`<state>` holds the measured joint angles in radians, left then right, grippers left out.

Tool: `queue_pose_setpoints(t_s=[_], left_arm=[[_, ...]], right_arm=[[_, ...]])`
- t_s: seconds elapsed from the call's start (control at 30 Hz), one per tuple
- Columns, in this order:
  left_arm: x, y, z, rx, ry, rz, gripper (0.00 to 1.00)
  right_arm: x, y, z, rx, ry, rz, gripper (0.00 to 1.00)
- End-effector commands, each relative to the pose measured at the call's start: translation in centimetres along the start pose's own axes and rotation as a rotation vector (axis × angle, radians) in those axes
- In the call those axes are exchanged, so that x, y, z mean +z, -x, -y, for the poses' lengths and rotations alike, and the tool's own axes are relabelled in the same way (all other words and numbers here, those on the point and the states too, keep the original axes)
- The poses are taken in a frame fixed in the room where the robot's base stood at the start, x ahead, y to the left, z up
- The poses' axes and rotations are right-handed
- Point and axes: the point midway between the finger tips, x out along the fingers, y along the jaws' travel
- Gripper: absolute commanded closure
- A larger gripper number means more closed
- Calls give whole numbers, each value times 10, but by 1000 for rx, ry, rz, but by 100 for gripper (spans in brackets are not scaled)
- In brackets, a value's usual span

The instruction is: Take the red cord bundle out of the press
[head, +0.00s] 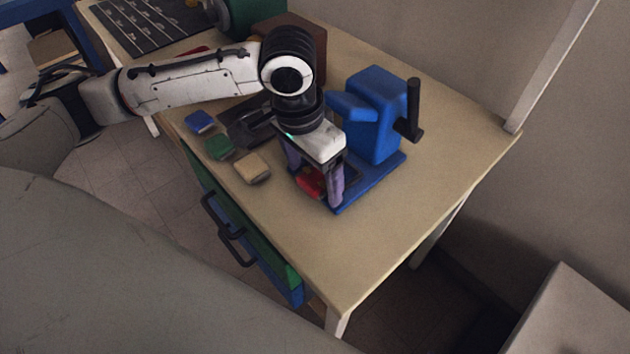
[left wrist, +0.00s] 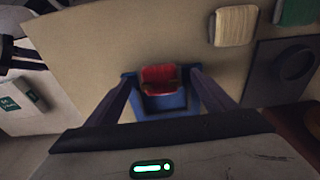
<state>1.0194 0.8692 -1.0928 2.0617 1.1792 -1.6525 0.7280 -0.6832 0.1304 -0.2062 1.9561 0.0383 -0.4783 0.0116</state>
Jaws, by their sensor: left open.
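The blue press (head: 372,112) stands on the tan table, with a black lever on its right side and a flat blue base. The red cord bundle (head: 312,181) sits low at the front of the press, partly hidden by my left gripper (head: 318,192). In the left wrist view the red bundle (left wrist: 160,78) lies on the blue press base (left wrist: 165,103), between the two open fingers (left wrist: 162,80) of my left gripper. The fingers stand on either side of it; I cannot tell if they touch it.
Blue (head: 200,121), green (head: 218,146) and tan (head: 253,168) pads lie along the table's left edge. A dark object (head: 250,125) lies behind them, and a brown block (head: 300,38) stands farther back. The table (head: 400,225) is clear in front and to the right.

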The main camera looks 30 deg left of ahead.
Motion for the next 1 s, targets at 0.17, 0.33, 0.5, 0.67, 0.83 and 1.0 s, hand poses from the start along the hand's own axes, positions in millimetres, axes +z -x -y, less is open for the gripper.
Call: queue_pose_setpoints(t_s=[0.17,0.33,0.5,0.67,0.83,1.0], left_arm=[[0,-1,0,0,0,-1,23],[0,0,0,0,0,-1,45],[0,0,0,0,0,-1,67],[0,0,0,0,0,-1,67],[-3,13,0,-1,0,-3,67],[-9,47,0,0,0,-5,67]], right_arm=[[-5,1,0,-1,1,-10,69],[-6,1,0,-1,0,-11,69],[-5,1,0,-1,0,-10,69],[-2,1,0,0,-1,-5,69],[0,2,0,0,-2,3,69],[-3,7,-1,3,-5,2,69]])
